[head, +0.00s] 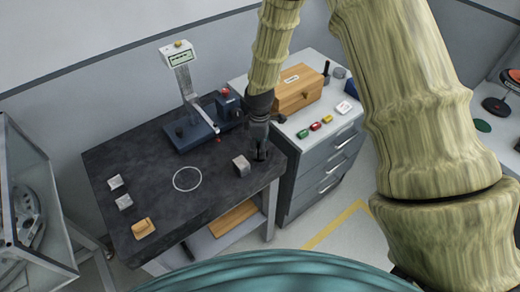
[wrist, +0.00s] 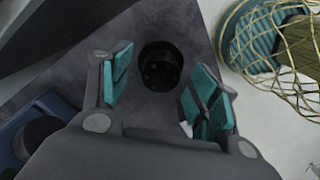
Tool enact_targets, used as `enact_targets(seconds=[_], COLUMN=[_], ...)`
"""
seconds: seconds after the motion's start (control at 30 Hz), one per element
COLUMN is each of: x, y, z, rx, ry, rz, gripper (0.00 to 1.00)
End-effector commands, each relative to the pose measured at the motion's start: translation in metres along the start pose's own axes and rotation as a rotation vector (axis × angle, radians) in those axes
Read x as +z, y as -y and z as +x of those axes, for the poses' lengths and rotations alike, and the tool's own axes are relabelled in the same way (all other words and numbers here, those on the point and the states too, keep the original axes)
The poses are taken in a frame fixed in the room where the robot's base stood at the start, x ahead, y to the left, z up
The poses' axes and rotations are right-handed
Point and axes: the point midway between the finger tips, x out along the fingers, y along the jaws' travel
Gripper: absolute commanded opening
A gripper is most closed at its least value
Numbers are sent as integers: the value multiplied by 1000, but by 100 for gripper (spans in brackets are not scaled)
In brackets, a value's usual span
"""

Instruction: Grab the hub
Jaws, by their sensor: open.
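A dark, round, short piece that looks like the hub (wrist: 160,66) stands on the dark bench top near its corner. In the head view the hub (head: 261,154) shows only as a small dark shape beneath my gripper (head: 259,142), partly hidden by it. In the wrist view my gripper (wrist: 157,84) is open, with teal finger pads on either side of the line to the hub. The hub lies just beyond the fingertips, between them in the picture, with a gap on both sides. I cannot tell how far above it the fingers are.
A small grey metal block (head: 241,166) sits just left of my gripper. A blue-based gauge stand (head: 195,135) is behind. The bench (head: 165,215) also bears a white ring, two pale blocks and a tan block. A drawer cabinet (head: 325,160) adjoins right.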

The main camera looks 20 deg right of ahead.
Motion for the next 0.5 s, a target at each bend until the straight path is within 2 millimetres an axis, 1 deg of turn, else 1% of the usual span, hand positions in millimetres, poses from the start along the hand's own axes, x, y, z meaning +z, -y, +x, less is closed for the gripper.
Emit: enact_targets(seconds=[0.2, 0.33, 0.5], x=[0, 0, 0], y=[0, 0, 0], z=[16, 21, 22], rx=[-1, 0, 0], ry=[0, 0, -1], rz=[-1, -1, -1], gripper=[61, 61, 61])
